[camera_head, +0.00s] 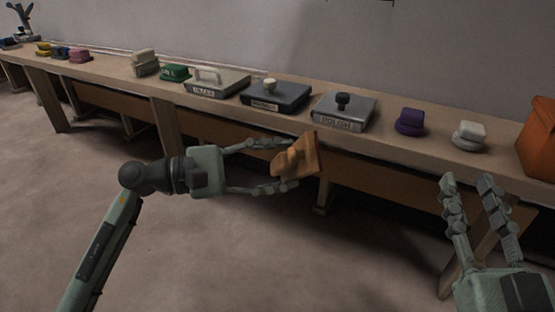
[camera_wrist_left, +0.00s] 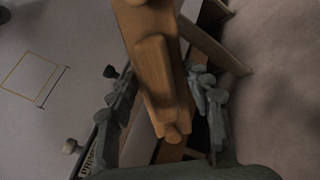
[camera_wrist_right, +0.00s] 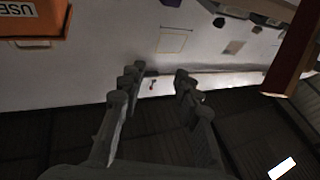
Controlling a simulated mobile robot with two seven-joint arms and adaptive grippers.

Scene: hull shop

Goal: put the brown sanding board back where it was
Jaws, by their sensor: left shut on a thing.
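The brown sanding board (camera_head: 309,158), a flat wooden plate with a lighter wooden grip, is in the air in front of the bench. My left gripper (camera_head: 282,164) is shut on it, with the fingers around the grip. In the left wrist view the board (camera_wrist_left: 138,28) and its long grip fill the middle between the fingers. The board is tilted and touches only my gripper as far as I can see. My right gripper (camera_head: 467,182) is open and empty at the right, in front of the bench.
The long bench (camera_head: 385,150) holds a grey block with a black knob (camera_head: 345,110), a dark block with a pale knob (camera_head: 277,94), a white-handled block (camera_head: 217,82), a purple piece (camera_head: 409,122) and a white piece (camera_head: 468,136). An orange box (camera_head: 538,135) stands at the right end.

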